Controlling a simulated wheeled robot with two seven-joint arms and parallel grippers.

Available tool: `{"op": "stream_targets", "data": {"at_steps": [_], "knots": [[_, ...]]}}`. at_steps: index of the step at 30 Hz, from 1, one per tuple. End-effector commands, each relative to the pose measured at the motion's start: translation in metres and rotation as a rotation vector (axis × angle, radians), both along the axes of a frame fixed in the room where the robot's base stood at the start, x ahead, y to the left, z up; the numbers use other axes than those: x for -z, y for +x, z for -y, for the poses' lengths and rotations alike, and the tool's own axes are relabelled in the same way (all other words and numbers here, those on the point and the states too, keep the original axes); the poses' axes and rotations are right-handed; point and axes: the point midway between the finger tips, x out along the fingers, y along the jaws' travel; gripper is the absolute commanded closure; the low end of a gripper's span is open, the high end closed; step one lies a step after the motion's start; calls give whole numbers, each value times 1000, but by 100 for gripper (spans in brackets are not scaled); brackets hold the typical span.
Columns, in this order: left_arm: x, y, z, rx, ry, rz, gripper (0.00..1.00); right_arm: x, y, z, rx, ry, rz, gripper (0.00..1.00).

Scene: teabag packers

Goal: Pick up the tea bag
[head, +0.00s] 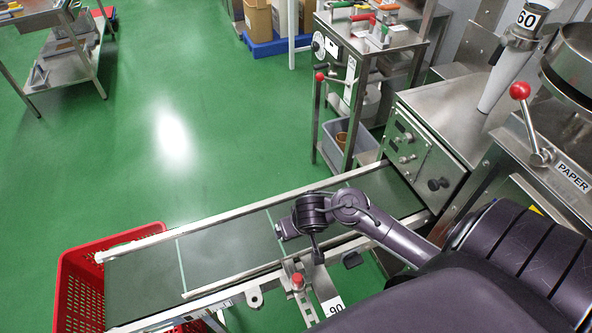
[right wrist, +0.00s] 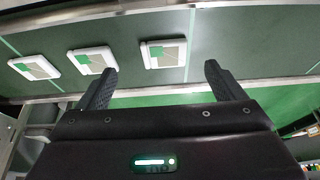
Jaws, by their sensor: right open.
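In the right wrist view, three flat square tea bags with white borders, tan faces and green patches lie on the dark conveyor belt (head: 140,275). One tea bag (right wrist: 163,54) shows between my right gripper's fingertips (right wrist: 160,72), just past them and apart from them. A second tea bag (right wrist: 92,60) is to its left, close to the left fingertip in the picture. A third tea bag (right wrist: 34,67) lies farther left. My right gripper is open and empty. In the head view my right arm reaches over the belt, and no tea bags can be made out there. My left gripper is not in view.
Metal rails (head: 225,215) edge the belt. A red crate (head: 75,280) stands at its left end, and a steel machine (head: 440,150) at its right end. A red-knobbed lever (head: 520,91) stands near my arm.

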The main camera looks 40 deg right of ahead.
Motion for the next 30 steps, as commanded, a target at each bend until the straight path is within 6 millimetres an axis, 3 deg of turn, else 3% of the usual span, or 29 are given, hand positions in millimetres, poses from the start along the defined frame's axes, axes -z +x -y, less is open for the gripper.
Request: {"op": "stream_targets", "data": {"at_steps": [10,15,24,30], "knots": [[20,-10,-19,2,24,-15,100,43,17,4,-1,-1,0,11],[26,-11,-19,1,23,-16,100,62,25,5,0,-1,1,11],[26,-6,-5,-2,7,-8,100,66,27,6,0,0,1,11],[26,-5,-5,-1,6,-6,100,65,26,6,0,0,1,37]]}}
